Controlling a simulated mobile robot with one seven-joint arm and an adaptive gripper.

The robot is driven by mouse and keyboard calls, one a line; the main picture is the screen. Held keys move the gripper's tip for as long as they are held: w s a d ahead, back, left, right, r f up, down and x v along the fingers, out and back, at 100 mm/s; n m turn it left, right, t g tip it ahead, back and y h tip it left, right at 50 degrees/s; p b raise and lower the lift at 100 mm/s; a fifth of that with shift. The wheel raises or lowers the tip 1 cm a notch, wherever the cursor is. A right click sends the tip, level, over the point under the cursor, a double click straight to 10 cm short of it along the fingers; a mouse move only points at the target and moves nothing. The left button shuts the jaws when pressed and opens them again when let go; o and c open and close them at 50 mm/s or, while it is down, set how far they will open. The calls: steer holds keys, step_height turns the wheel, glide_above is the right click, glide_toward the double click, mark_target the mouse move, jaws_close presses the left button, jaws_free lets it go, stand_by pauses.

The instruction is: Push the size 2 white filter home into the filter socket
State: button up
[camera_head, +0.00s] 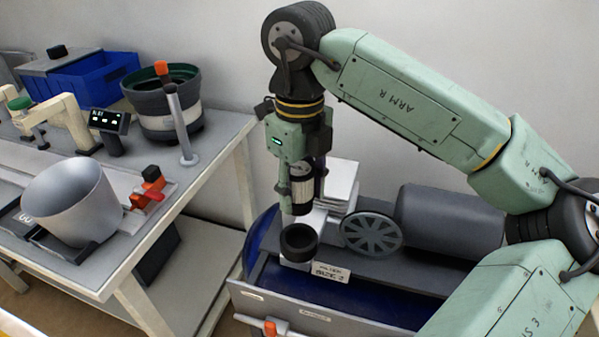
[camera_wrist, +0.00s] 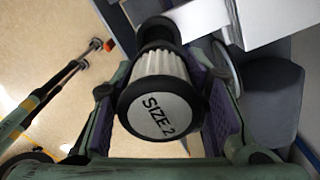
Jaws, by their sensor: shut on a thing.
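The size 2 white filter (camera_wrist: 163,66) has white pleats and a black-rimmed end cap marked SIZE 2, which faces the wrist camera. My gripper (camera_head: 303,186) is shut on it, with a purple-padded finger on each side in the wrist view. The filter also shows in the head view (camera_head: 302,184), partly hidden by a finger, and looks roughly upright. The filter socket (camera_head: 299,243) is a black ring on a pale block, just below the filter in the head view. The filter's lower end appears above the ring; I cannot tell whether they touch.
A "SIZE 2" label plate (camera_head: 331,272) sits right of the socket. A grey spoked wheel (camera_head: 371,234) and a dark cylinder (camera_head: 450,219) lie further right. White stacked blocks (camera_head: 340,182) stand behind. A bench (camera_head: 221,138) with bowl feeders is at left.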

steer(key=shift+s+f+b, duration=0.2)
steer(key=shift+f+b, duration=0.2)
steer(key=shift+f, duration=0.2)
step_height(320, 180, down, 5)
steer(key=b, duration=0.3)
steer(key=shift+w+f+b, duration=0.1)
steer(key=shift+f+b, duration=0.25)
steer(key=shift+b, duration=0.2)
steer(key=shift+f+b, duration=1.15)
steer(key=shift+b, duration=0.35)
stand_by(1.6)
